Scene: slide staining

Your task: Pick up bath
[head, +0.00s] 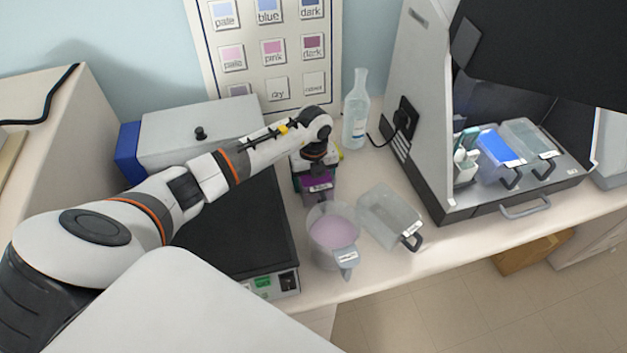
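A clear rectangular bath (386,218) with a dark handle stands empty on the bench. Left of it is a round tub (331,248) of pale pink-purple liquid with a labelled grey handle. A blue-filled bath (497,151) and a clear bath (530,145) stand inside the hood at right. My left gripper (316,168) points down at a dark purple labelled container (318,184) behind the round tub. The gripper's fingers are mostly hidden by the wrist, so I cannot tell whether they grip it. My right gripper is out of view.
A black-topped hotplate (235,235) and a grey lidded box (185,140) stand at left. A clear bottle (355,112) stands near the wall chart (268,85). The open hood (425,130) bounds the right side. Bench front is clear right of the empty bath.

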